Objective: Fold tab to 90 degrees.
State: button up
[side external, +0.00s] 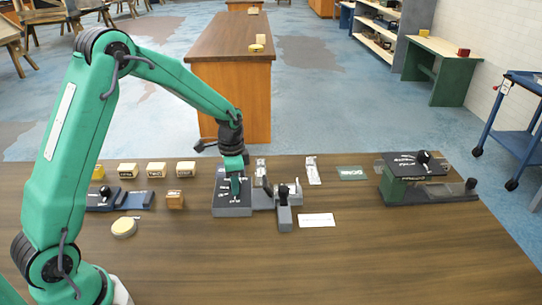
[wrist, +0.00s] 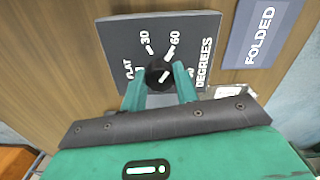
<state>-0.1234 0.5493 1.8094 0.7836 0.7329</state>
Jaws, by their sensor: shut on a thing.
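A grey dial box (side external: 232,207) stands on the bench in the side view. In the wrist view its dark dial plate (wrist: 203,28) reads FLAT, 30, 60 and DEGREES, with the last number partly hidden. My gripper (wrist: 160,85) is shut on the round black knob (wrist: 157,70). The knob's white line slants up and right, roughly toward 60. My gripper also shows above the box in the side view (side external: 236,186). A grey bending fixture (side external: 284,217) with a dark lever sits right of the box. I cannot make out the tab or its angle clearly.
A plate marked FOLDED (wrist: 259,34) lies beside the dial. A white card (side external: 317,220) lies right of the fixture. A green-and-black device (side external: 408,180) stands at the right. Several small pale blocks (side external: 157,170) and a wooden block (side external: 175,201) stand left.

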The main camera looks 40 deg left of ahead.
jog(key=m, duration=0.7)
jog(key=shift+w+r, duration=0.1)
jog(key=shift+r, duration=0.05)
jog(key=m, duration=0.7)
dwell(0.4)
jog(key=o, duration=1)
jog(key=shift+r, duration=3.85)
